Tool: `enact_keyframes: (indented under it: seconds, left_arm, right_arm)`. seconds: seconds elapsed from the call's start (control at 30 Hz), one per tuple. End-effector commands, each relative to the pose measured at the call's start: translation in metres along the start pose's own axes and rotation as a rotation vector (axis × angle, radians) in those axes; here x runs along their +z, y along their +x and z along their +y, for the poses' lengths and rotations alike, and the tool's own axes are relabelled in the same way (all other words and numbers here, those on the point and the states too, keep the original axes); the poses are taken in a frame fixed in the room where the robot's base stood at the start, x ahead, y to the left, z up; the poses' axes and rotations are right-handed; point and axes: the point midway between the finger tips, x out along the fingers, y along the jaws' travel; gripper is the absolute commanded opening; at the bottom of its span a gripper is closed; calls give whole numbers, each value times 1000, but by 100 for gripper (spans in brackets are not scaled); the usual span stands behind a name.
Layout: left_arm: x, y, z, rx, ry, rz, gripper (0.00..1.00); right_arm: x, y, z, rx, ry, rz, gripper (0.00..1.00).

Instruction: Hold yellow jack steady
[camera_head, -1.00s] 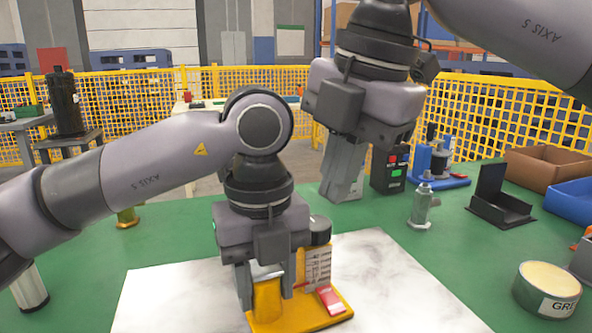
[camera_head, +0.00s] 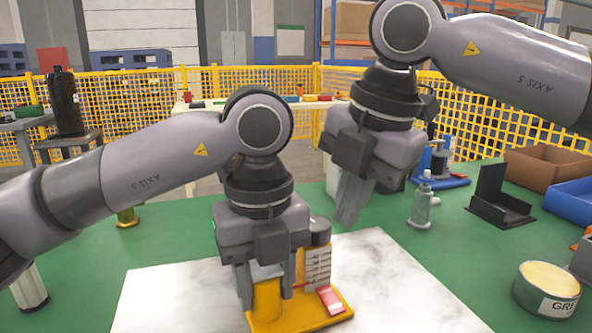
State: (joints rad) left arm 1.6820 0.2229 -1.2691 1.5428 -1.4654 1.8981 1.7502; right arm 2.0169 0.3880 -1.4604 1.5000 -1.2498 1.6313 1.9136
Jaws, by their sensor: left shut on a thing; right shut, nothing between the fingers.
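The yellow jack (camera_head: 312,316) stands upright on a white marbled sheet on the green table. It has a flat yellow base, a yellow body, a dark round top part, a label plate and a red and white piece on its base. My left gripper (camera_head: 267,294) points down and is shut on the yellow jack's left cylindrical part, one finger on each side. My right gripper (camera_head: 346,218) is shut and empty. It hangs in the air above and behind the jack, to its right, apart from it.
The white sheet (camera_head: 400,290) has free room right of the jack. A grey-green cylinder (camera_head: 421,207), a black open holder (camera_head: 500,205), a brown box (camera_head: 548,168), a blue bin (camera_head: 574,203) and a round tin (camera_head: 547,290) stand to the right. A blue jack (camera_head: 440,165) is behind.

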Motion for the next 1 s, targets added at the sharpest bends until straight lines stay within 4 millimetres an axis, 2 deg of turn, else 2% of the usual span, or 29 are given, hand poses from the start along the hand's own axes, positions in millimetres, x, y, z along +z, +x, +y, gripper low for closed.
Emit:
enact_keyframes:
  seconds: [0.2,1.0]
  left_arm:
    - [-1,4,0,7,5,5,0]
    - [-1,4,0,6,3,4,0]
  right_arm:
    - [0,14,-4,1,1,1,0]
    - [-2,16,0,2,-1,1,0]
